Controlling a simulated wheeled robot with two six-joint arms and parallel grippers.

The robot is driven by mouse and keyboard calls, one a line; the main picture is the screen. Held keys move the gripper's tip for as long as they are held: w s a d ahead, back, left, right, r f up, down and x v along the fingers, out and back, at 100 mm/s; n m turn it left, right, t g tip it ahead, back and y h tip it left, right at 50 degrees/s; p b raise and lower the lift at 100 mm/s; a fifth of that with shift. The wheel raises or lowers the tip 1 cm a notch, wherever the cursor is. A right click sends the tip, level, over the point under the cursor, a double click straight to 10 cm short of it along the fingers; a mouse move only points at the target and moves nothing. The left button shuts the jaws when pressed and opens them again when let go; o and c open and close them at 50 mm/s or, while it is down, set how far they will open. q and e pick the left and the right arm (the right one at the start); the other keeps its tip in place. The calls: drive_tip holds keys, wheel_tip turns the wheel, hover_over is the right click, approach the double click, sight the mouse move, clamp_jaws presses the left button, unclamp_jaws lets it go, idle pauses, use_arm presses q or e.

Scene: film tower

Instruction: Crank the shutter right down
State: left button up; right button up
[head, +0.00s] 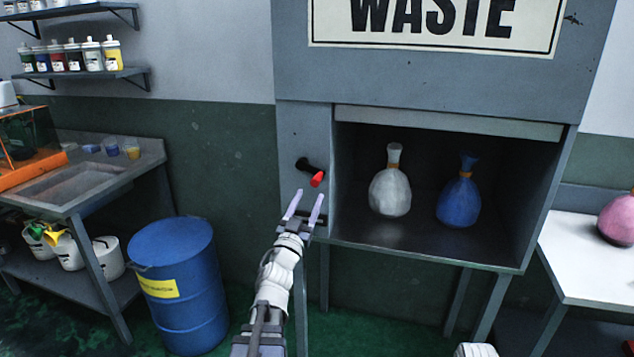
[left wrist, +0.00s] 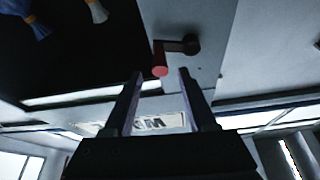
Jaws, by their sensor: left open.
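The shutter (head: 445,122) shows as a light grey strip along the top of the cabinet opening, so the opening is almost fully uncovered. The crank (head: 308,168) is on the panel left of the opening, a black arm with a red knob (head: 317,179). My left gripper (head: 305,207) is open and empty, just below the knob in the head view. In the left wrist view the red knob (left wrist: 159,71) shows just beyond and between the open fingertips, apart from them. Of my right arm only a white part shows at the bottom edge; its gripper is out of view.
A white bag (head: 390,190) and a blue bag (head: 459,200) stand inside the cabinet. A blue barrel (head: 185,290) stands left of my left arm. A white table (head: 590,265) with a pink bag (head: 617,220) is at the right. A sink bench (head: 80,185) is at the left.

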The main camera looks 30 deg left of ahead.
sight(317, 179)
use_arm(q)
drive_tip(key=p+x, duration=0.3)
drive_tip(key=x, duration=0.5)
drive_tip(key=shift+c, duration=0.2)
clamp_jaws()
idle(1.3)
